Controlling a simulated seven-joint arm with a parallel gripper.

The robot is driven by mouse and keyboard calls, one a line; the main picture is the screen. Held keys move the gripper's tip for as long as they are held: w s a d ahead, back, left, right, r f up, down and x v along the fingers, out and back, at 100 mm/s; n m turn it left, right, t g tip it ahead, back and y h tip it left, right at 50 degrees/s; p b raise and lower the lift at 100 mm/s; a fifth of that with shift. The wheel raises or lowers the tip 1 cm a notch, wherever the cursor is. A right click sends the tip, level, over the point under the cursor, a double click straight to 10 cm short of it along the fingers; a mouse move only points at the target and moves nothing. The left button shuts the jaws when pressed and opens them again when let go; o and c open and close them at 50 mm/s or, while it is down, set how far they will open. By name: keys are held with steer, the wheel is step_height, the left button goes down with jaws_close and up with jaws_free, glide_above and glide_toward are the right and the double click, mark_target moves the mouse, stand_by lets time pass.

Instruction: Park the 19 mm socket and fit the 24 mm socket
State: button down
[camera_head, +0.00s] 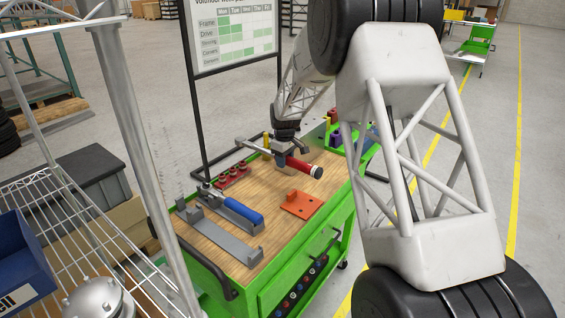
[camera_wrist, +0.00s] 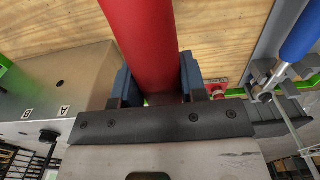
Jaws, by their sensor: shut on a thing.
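My gripper (camera_head: 281,158) is shut on the red-handled tool (camera_head: 305,167), holding it above the cart's wooden top. In the wrist view the red handle (camera_wrist: 145,40) lies between the blue finger pads of my gripper (camera_wrist: 160,88). The tool's grey shaft points left in the head view, towards a red holder (camera_head: 231,175) with several small red pieces, perhaps sockets. I cannot read sizes there or tell which is 19 mm or 24 mm. Whether a socket is on the tool's end cannot be told.
A blue-handled tool (camera_head: 242,213) lies by a long grey bracket (camera_head: 221,236) at the cart's front left. An orange block (camera_head: 300,204) stands on the wood to the right. A metal box (camera_wrist: 62,85) marked A and B is beside my gripper. A board stands behind the cart.

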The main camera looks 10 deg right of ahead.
steer(key=shift+f, duration=0.2)
stand_by(0.3)
steer(key=shift+f, duration=4.15)
steer(key=shift+r, duration=2.8)
